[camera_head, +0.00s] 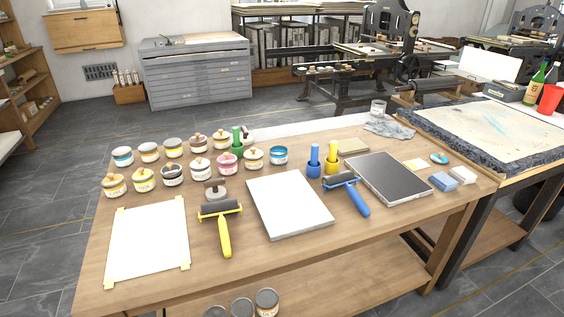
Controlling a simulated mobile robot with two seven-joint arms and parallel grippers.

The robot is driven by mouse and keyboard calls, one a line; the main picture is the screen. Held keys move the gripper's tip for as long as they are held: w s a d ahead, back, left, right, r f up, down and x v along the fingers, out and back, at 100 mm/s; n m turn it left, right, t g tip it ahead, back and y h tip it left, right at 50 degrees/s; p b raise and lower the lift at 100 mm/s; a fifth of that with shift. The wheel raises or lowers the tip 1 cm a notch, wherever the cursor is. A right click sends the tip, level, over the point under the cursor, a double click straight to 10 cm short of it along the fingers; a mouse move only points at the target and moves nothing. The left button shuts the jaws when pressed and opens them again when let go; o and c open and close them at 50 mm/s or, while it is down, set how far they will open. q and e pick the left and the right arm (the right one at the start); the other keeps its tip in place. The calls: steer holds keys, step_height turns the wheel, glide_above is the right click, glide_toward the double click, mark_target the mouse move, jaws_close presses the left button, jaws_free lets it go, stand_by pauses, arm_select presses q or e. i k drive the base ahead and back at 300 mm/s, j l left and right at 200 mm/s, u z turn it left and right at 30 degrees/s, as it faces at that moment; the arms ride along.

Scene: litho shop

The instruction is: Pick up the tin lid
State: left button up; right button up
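A small grey round piece with a brown knob, which looks like the tin lid (215,192), lies on the wooden table just behind the yellow-handled roller (223,228). It seems to lie flat and apart from the tins. Several ink tins stand in rows behind it, among them a pink-banded tin (228,163), a blue-banded tin (278,156) and a yellow-banded tin (144,181). Some tins carry grey tops with knobs; the small size makes it hard to tell which are lidded. Neither of my grippers is in view.
A white sheet (148,245) is taped at the table's left, and a pale slab (289,206) lies in the middle. A blue-handled roller (348,192) rests beside a dark slab (388,178). Upright blue and yellow handled tools (331,158) stand behind. Bare wood (330,245) shows along the front.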

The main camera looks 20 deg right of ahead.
mark_target(439, 157)
steer(key=z, duration=1.7)
steer(key=i+l+u, duration=0.1)
steer(key=u, duration=1.25)
steer(key=l+u, duration=0.6)
steer(key=u, duration=0.2)
steer(key=l+u, duration=0.25)
steer(key=l, duration=0.15)
steer(key=k+l+u, duration=0.1)
steer(key=l+u, duration=0.15)
steer(key=l, duration=0.1)
